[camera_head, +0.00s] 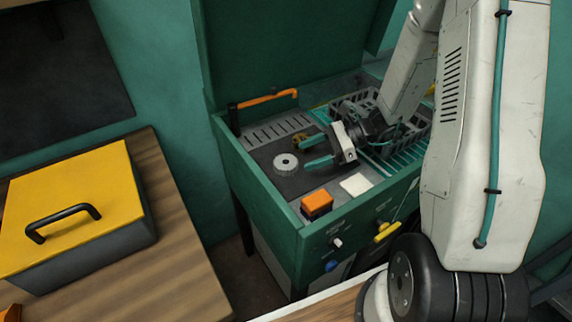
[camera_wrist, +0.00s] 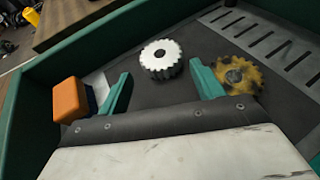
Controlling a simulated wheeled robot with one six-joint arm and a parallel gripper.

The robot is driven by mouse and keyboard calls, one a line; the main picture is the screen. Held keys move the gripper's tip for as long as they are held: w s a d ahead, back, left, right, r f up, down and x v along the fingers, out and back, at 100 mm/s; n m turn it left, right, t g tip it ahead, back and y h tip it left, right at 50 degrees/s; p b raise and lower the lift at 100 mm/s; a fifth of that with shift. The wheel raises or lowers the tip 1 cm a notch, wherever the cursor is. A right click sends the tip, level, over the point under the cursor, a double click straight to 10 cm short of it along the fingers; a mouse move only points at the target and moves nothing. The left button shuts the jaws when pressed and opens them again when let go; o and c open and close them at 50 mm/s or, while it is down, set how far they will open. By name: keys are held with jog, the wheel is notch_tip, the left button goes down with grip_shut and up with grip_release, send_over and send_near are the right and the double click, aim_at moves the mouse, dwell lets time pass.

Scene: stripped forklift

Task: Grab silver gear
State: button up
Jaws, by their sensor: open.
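The silver gear (camera_head: 286,164) lies on the dark floor of the green bench tray, near its left side. In the wrist view the silver gear (camera_wrist: 160,58) is ahead of my gripper, centred between the fingers and beyond their tips. My gripper (camera_head: 312,152) is to the right of the gear in the head view, with its teal fingers open and pointing toward it. Nothing is between the fingers, which also show in the wrist view (camera_wrist: 162,84). A yellowish, worn gear (camera_wrist: 240,76) lies just beside the right finger; it also shows partly behind my gripper in the head view (camera_head: 299,140).
An orange block (camera_head: 317,203) and a white pad (camera_head: 356,184) lie near the tray's front edge. A slotted grille (camera_head: 275,130) and an orange handle (camera_head: 268,97) are at the back. A grey basket (camera_head: 362,103) is at right. The tray has raised green walls (camera_head: 255,181).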

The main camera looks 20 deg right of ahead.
aim_at(292, 161)
jog(key=x, duration=0.5)
jog(key=shift+a+f, duration=0.1)
jog(key=shift+f, duration=0.25)
jog(key=c, duration=1.1)
jog(key=shift+w+r, duration=0.1)
jog(key=shift+r, duration=0.1)
